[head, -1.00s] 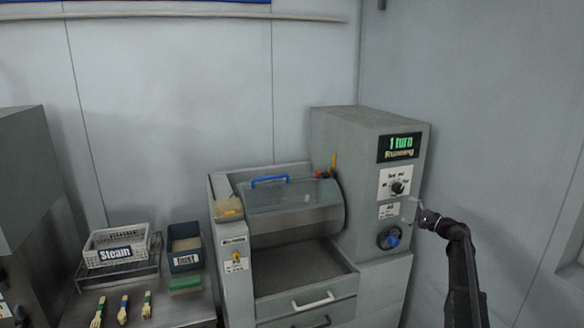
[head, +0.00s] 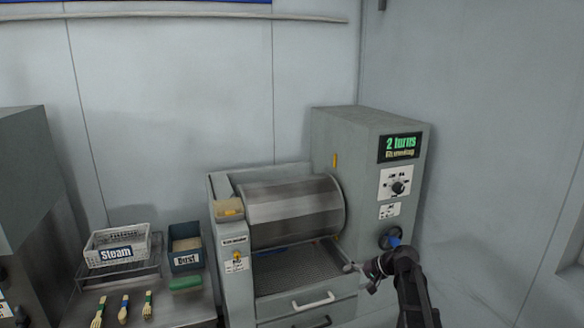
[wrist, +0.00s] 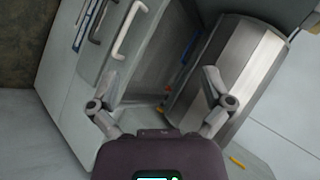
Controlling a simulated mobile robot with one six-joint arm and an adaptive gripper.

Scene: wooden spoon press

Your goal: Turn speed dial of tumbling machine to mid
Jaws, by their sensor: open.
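The tumbling machine (head: 362,160) stands in the head view with its control column at the right. Its speed dial (head: 398,187) is a black knob on a white plate, below a green display (head: 399,147) reading "2 turns" and a second line that looks like "Running". The marks around the dial are too small to read. My gripper (head: 362,275) is below and left of the dial, near the right front of the drum opening, apart from the dial. In the wrist view my gripper (wrist: 160,88) has its fingers spread and empty, facing the metal drum (wrist: 225,80) and the drawer handles.
A blue-hubbed handwheel (head: 391,238) sits below the dial, close to my arm. A drawer handle (head: 313,300) sticks out at the front. At the left, a table holds a "Steam" basket (head: 118,248), a blue bin (head: 186,258) and several wooden utensils.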

